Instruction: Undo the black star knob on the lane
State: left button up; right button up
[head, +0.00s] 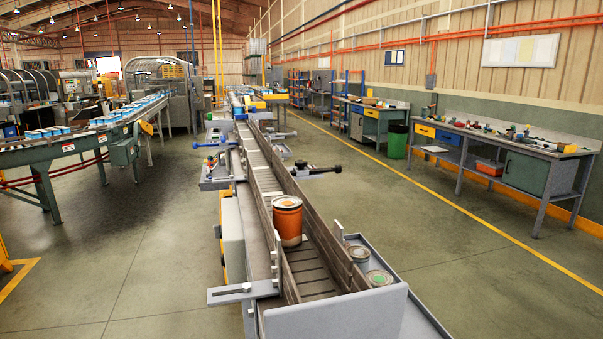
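A black knob (301,165) sits on the right side of the lane (262,185), about halfway along it. A dark rod runs from it to the right and ends in a small dark end piece. The knob is too small here to make out its star shape or how tight it is. Neither of my grippers is in view.
An orange can (287,221) stands in the lane's near part. A blue-handled part (208,145) juts out on the left. Clear floor lies right of the lane, before the workbench (500,150).

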aim_at(300, 165)
jog(key=i+l, duration=0.2)
jog(key=i+l+u, duration=0.15)
jog(key=l, duration=0.3)
jog(key=i+l, duration=0.15)
jog(key=l, duration=0.15)
jog(key=i+l+u, duration=0.1)
jog(key=l, duration=0.25)
jog(key=i+l+u, duration=0.1)
jog(key=i+l, duration=0.25)
jog(key=l, duration=0.4)
